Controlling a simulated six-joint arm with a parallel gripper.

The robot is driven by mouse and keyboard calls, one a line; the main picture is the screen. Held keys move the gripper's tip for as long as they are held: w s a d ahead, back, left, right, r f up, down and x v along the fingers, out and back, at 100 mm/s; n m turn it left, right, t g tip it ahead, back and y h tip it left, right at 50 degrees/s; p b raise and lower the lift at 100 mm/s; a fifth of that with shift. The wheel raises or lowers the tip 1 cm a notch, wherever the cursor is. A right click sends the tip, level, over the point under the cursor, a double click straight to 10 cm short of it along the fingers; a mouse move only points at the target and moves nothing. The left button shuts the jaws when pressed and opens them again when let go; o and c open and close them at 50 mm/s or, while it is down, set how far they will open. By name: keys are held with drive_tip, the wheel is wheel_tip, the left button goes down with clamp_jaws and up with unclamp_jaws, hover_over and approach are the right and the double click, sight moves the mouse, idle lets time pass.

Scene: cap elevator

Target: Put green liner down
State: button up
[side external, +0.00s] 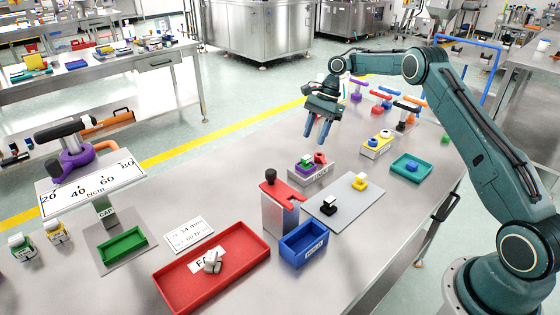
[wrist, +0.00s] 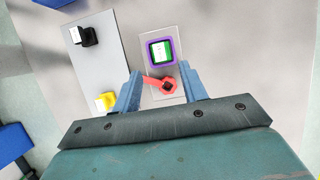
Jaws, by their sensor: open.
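A green piece with a white face (wrist: 161,50) sits inside a purple square ring on a small grey block (wrist: 147,72). In the side view the green and purple piece (side external: 306,163) is on the labelled block (side external: 309,177), beside a red part (side external: 320,157). My gripper (side external: 318,142) is open and empty, fingers pointing down, above and behind the block. In the wrist view the open fingers of my gripper (wrist: 160,72) straddle the view of the red part with a black knob (wrist: 166,86). I cannot tell how deep the green piece sits in the ring.
A grey plate (side external: 343,197) with a black and a yellow piece lies in front. A red-topped stand (side external: 280,190), blue bin (side external: 303,243), red tray (side external: 212,272), green tray (side external: 124,245) and teal tray (side external: 411,167) surround it. Table left of the block is clear.

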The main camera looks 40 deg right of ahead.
idle(0.5)
drive_tip(key=s+a+r+n+t+h, duration=0.1)
drive_tip(key=s+a+r+n, duration=0.45)
drive_tip(key=r, duration=0.55)
drive_tip(key=s+a+r+n+t+h, duration=0.1)
drive_tip(key=s+a+r+n+t, duration=0.15)
drive_tip(key=s+a+r, duration=0.7)
drive_tip(key=s+f+n+t+h, duration=0.1)
drive_tip(key=s+n, duration=0.9)
drive_tip(key=s, duration=1.3)
drive_tip(key=shift+s+d+t+h, duration=0.25)
drive_tip(key=shift+s+t+h, duration=0.1)
drive_tip(key=shift+t+h, duration=0.3)
